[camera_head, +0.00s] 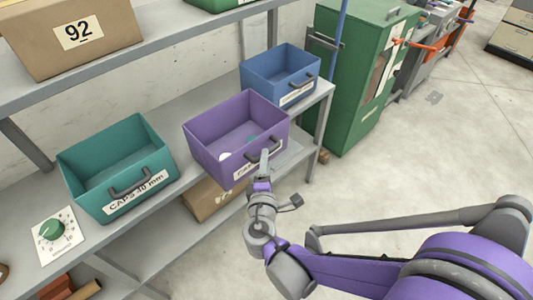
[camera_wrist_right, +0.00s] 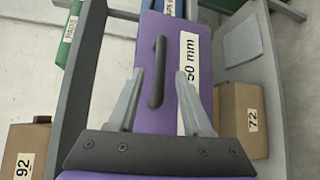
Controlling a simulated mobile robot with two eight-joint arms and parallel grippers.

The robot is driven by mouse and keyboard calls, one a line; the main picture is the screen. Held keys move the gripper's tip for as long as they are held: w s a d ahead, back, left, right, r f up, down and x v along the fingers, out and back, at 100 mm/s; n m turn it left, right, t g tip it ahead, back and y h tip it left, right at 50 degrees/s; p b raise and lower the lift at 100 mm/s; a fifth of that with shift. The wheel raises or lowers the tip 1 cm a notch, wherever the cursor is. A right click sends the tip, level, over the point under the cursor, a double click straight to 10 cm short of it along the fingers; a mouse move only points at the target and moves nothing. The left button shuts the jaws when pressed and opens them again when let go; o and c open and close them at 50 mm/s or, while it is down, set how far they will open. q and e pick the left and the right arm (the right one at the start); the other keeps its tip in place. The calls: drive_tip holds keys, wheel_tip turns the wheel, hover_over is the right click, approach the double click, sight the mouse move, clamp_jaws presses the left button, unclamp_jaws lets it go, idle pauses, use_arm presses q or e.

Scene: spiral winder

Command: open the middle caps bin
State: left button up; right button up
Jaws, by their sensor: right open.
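The middle caps bin is a purple open-topped bin (camera_head: 213,133) on the grey shelf, between a teal bin and a blue bin. A few small white and teal caps lie inside it. Its front, with a dark bar handle (camera_wrist_right: 157,72) and a white label reading "50 mm" (camera_wrist_right: 189,60), fills the middle of the right wrist view. My right gripper (camera_head: 264,156) is at the bin's front and partly hides its label and handle. In the wrist view its open fingers (camera_wrist_right: 160,76) stand on either side of the handle, with gaps visible. My left gripper is out of view.
The teal bin (camera_head: 90,178) stands left and the blue bin (camera_head: 262,69) right on the same shelf (camera_head: 172,198). Cardboard boxes sit above (camera_head: 45,45) and below (camera_head: 205,200). A green cabinet (camera_head: 350,95) stands beyond. The floor (camera_head: 400,165) to the right is clear.

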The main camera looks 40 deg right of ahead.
drive_tip(key=f+v, duration=0.1)
drive_tip(key=v, duration=0.5)
drive_tip(key=shift+s+r+p, duration=0.2)
drive_tip(key=shift+r+p, duration=0.1)
drive_tip(key=shift+r, duration=0.25)
drive_tip(key=shift+a, duration=0.1)
